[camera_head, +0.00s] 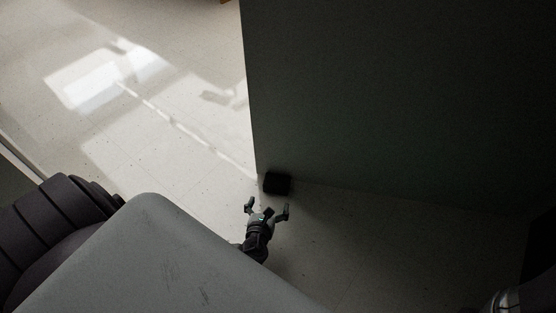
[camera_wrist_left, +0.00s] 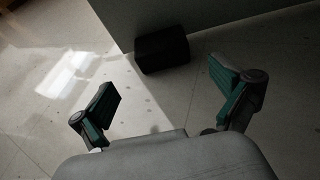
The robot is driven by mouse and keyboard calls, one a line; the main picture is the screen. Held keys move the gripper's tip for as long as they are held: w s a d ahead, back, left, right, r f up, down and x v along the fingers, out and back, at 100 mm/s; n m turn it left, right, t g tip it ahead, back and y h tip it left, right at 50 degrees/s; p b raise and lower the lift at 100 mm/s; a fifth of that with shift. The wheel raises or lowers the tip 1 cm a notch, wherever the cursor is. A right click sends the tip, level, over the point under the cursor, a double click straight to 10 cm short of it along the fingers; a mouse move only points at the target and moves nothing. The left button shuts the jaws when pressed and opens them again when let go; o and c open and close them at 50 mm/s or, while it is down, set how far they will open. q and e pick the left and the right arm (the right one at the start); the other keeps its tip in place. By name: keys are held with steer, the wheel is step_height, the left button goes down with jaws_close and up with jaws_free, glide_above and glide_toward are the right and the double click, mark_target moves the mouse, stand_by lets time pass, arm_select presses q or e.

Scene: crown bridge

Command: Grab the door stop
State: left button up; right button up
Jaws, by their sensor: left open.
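The door stop (camera_head: 277,183) is a small black block on the floor at the foot of a dark upright panel, near its left corner. In the left wrist view the door stop (camera_wrist_left: 162,50) lies just beyond my fingertips, between their directions. My left gripper (camera_head: 267,207) is open and empty, low over the floor, with its two fingers spread toward the door stop and apart from it. The left gripper also shows in the left wrist view (camera_wrist_left: 167,84) with green finger pads. My right gripper is not seen.
The dark panel (camera_head: 400,90), which looks like a door or wall, rises right behind the door stop. Pale floor (camera_head: 170,130) with bright light patches lies open to the left. The floor to the right (camera_head: 400,235) is shadowed and looks clear.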

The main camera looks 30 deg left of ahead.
mark_target(277, 183)
arm_select(q)
steer(key=b+x, duration=0.3)
steer(key=x, duration=0.4)
steer(key=b+x, duration=0.4)
steer(key=b, duration=0.1)
steer(key=shift+f, duration=0.4)
steer(key=shift+w+a, duration=0.25)
steer(key=shift+w, duration=0.25)
steer(key=c, duration=1)
steer(key=shift+r, duration=0.15)
